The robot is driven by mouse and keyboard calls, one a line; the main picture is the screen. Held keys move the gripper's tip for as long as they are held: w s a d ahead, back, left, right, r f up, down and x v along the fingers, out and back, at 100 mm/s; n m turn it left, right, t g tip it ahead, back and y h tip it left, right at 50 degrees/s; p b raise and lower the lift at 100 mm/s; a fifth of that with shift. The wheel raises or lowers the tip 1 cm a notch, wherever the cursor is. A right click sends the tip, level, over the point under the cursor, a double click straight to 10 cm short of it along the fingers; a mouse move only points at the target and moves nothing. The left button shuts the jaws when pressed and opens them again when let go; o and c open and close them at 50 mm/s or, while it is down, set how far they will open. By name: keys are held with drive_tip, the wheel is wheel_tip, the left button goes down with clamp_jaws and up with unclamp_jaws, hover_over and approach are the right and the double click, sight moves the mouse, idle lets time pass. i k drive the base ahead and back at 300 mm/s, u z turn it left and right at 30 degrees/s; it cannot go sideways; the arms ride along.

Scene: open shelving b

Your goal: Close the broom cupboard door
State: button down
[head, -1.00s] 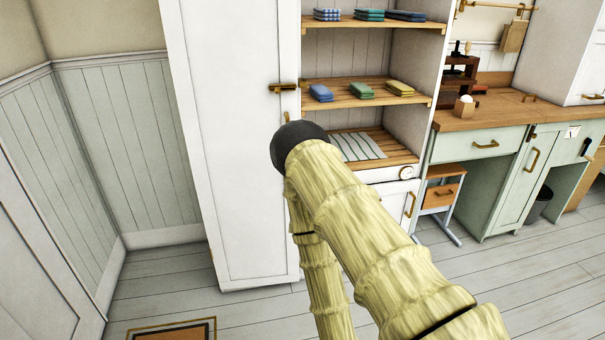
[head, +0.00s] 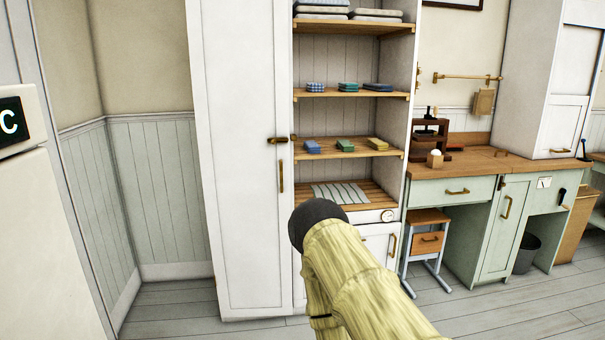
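The broom cupboard door (head: 238,170) is a tall white panel left of the open shelves in the head view. The door looks flush or nearly flush with the cupboard front; I cannot tell whether a small gap remains. My yellowish arm with a dark rounded joint rises from the bottom, in front of the lower shelving. My gripper does not show.
Open shelves (head: 350,95) with folded cloths stand right of the door. Further right are a wooden counter (head: 470,162), a small drawer stool (head: 428,240) and a bin (head: 526,254). Floor shows before the door.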

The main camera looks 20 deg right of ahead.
sight(238, 49)
drive_tip(key=z, duration=0.95)
drive_tip(key=i, duration=1.5)
drive_tip(key=u, duration=0.55)
